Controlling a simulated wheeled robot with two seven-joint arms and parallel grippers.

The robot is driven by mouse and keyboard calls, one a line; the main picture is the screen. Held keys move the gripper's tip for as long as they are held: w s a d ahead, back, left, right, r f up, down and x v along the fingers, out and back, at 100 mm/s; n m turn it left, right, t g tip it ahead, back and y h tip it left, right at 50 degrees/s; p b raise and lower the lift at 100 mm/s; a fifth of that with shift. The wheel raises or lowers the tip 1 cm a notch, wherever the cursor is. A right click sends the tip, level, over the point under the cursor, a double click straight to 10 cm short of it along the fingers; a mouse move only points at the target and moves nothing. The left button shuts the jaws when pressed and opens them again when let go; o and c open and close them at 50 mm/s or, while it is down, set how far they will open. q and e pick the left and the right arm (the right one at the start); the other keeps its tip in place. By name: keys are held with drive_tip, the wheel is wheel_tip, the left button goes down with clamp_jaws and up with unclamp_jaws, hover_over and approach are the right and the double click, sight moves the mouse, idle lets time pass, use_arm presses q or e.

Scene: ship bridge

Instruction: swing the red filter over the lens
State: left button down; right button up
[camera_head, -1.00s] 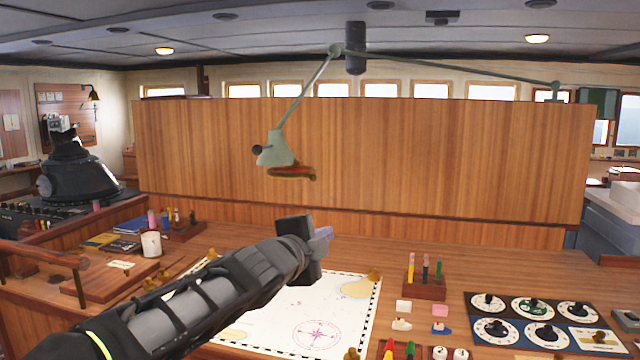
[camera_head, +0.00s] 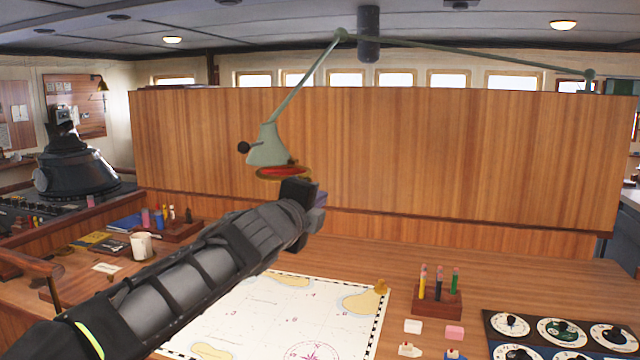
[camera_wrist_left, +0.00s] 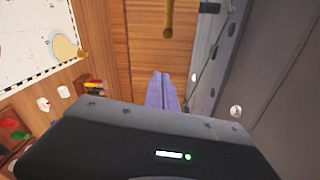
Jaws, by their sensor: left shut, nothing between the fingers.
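The pale green lamp (camera_head: 268,146) hangs from a jointed arm in front of the wooden panel, with a dark knob on its left side. The red filter (camera_head: 281,170), in a brass-coloured rim, sits just below the lamp's mouth and juts out to the right. It appears to overlap the mouth only in part; the lens itself is hidden. My left gripper (camera_head: 318,196) is just below and right of the filter, close to its right end; contact cannot be told. Its purple fingers (camera_wrist_left: 166,90) are shut and empty in the wrist view. A brass-coloured rounded piece (camera_wrist_left: 168,18) shows ahead of them.
A chart (camera_head: 290,310) lies on the desk below. A pen block (camera_head: 437,300), small blocks and a dial panel (camera_head: 565,335) stand to the right. A white mug (camera_head: 141,245) is at left. The wooden panel (camera_head: 450,150) rises behind the lamp.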

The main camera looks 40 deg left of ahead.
use_arm(q)
drive_tip(key=w+a+p, duration=0.3)
drive_tip(key=w+a, duration=0.3)
drive_tip(key=w, duration=0.1)
drive_tip(key=shift+r+p, duration=0.15)
drive_tip(key=shift+p, duration=0.25)
idle(0.5)
drive_tip(key=shift+s, duration=0.15)
